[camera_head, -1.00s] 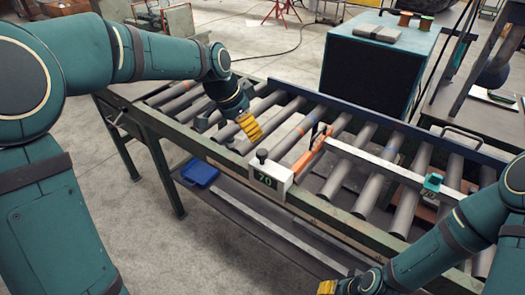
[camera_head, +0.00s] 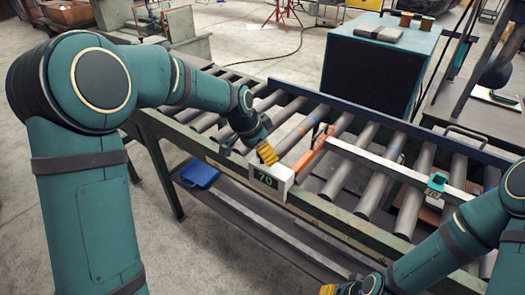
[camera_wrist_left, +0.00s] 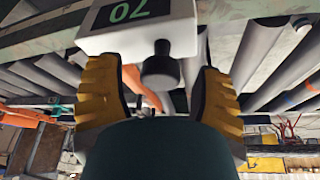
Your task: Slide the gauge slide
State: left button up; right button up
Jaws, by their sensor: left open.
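The gauge slide is a white block (camera_head: 278,180) with a dark display reading 70, on the near rail of the roller conveyor. It also shows upside down in the left wrist view (camera_wrist_left: 135,30). Its black knob (camera_wrist_left: 161,66) stands between my left gripper's yellow-padded fingers (camera_wrist_left: 160,95), with gaps on both sides. In the head view, my left gripper (camera_head: 267,153) is open just above the block and covers the knob. My right gripper (camera_head: 328,289) is at the bottom edge, partly cut off, and its opening cannot be made out.
An orange bracket (camera_head: 313,153) stands right of the block, joined to a long pale bar (camera_head: 385,164) across the rollers. A small green device (camera_head: 436,185) sits on that bar. A blue tray (camera_head: 199,174) lies below the conveyor. A dark cabinet (camera_head: 372,75) stands behind.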

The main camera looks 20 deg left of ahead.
pick_arm(q)
grip_shut()
